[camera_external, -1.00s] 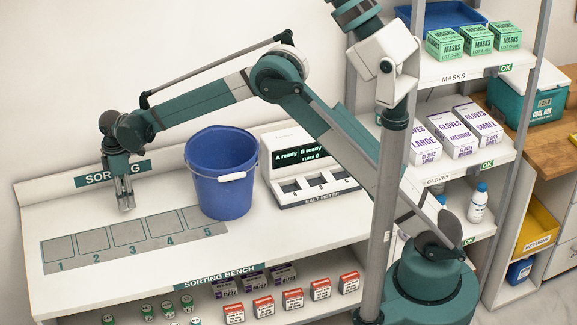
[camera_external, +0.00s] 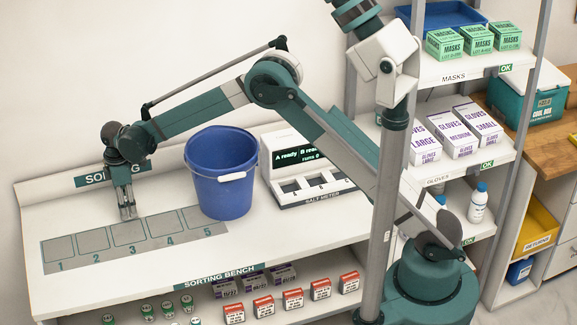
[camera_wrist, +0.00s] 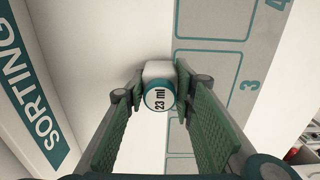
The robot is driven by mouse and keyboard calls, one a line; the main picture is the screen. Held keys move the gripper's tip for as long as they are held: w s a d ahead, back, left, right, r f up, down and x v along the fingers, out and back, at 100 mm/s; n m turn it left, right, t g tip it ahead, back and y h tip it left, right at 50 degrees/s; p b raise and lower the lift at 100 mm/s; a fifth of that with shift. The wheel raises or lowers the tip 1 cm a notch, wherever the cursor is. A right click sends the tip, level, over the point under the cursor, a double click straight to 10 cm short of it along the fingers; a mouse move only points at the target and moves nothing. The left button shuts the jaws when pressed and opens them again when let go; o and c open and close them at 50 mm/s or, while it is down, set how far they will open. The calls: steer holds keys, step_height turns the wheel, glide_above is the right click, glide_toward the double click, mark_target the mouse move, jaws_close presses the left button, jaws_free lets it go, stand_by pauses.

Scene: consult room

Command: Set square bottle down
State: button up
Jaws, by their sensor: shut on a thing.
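My gripper (camera_wrist: 160,90) is shut on the square bottle, its two padded fingers on either side of it. In the external view my gripper (camera_external: 128,215) points straight down at the sorting bench (camera_external: 55,215), at the back edge of the numbered strip near squares 2 and 3. The bottle is mostly hidden there by the fingers. I cannot tell whether its base touches the bench.
The grey strip (camera_external: 133,241) has squares numbered 1 to 5, which look empty. A blue bucket (camera_external: 220,190) stands right of my gripper, with the salt meter (camera_external: 310,185) beyond it. The "SORTING" sign (camera_wrist: 38,110) is on the ledge behind. The bench's left end is clear.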

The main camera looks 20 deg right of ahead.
steer(key=shift+f, duration=0.15)
steer(key=o, duration=0.4)
steer(key=shift+c, duration=0.2)
steer(key=o, duration=0.5)
steer(key=shift+c, duration=0.2)
step_height(320, 180, up, 12)
steer(key=shift+r, duration=0.15)
stand_by(0.5)
steer(key=shift+d, duration=0.1)
